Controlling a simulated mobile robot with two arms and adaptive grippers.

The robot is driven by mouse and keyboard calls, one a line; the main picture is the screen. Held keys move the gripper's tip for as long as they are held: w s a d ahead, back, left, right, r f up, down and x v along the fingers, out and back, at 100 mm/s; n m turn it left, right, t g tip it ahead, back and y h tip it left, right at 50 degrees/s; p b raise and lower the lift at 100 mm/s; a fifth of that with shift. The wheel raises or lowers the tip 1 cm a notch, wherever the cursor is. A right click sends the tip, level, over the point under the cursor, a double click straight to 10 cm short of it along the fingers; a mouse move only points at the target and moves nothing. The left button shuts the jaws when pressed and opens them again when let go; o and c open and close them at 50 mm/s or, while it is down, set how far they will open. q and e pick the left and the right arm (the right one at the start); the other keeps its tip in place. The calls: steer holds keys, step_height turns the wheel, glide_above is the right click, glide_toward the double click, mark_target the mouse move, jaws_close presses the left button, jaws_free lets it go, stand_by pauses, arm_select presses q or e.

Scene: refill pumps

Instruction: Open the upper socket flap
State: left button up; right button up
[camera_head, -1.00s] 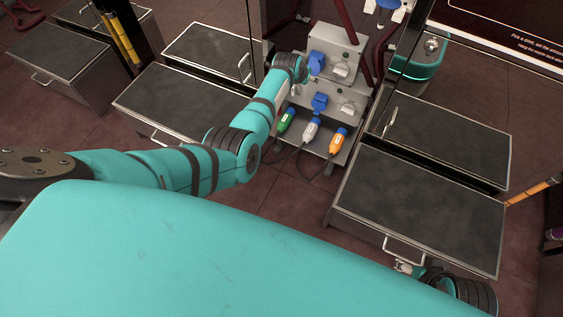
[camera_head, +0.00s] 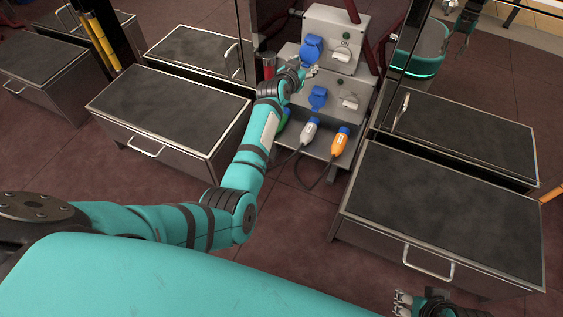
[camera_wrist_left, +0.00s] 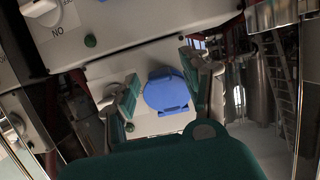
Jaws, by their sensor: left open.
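The upper socket box (camera_head: 325,21) is a grey panel with a blue flap (camera_head: 311,48) at its left and a rotary switch to the right. The blue flap looks closed. My left gripper (camera_head: 298,72) is open just below and in front of this flap. In the left wrist view, which looks upside down, the blue flap (camera_wrist_left: 167,92) shows between the spread fingers of my left gripper (camera_wrist_left: 160,84), with no clear contact. A lower blue flap (camera_head: 318,97) sits on the box below. My right gripper (camera_head: 402,303) is partly visible at the bottom right; its jaws are unclear.
Dark-topped metal cabinets stand left (camera_head: 170,105) and right (camera_head: 440,215). A dark post and red pipes flank the boxes. The floor between the cabinets is free.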

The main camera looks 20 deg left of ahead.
arm_select(q)
steer(key=w+f+t+b, duration=0.1)
steer(key=b, duration=0.6)
steer(key=w+t+b, duration=0.1)
steer(key=t+b, duration=0.1)
steer(key=b, duration=0.5)
steer(key=shift+f+t, duration=0.3)
steer(key=shift+f, duration=0.1)
arm_select(e)
step_height(320, 180, down, 16)
arm_select(q)
steer(key=s+p, duration=0.9)
steer(key=s, duration=0.9)
steer(key=s+d+f+g+p, duration=0.2)
steer(key=s+f+g+p, duration=0.4)
steer(key=p, duration=1.1)
step_height(320, 180, down, 4)
steer(key=shift+s+d+m+h, duration=0.3)
steer(key=shift+s+d, duration=0.1)
steer(key=shift+s, duration=0.45)
arm_select(e)
step_height(320, 180, up, 27)
arm_select(q)
steer(key=shift+r, duration=0.1)
arm_select(e)
steer(key=shift+f, duration=0.1)
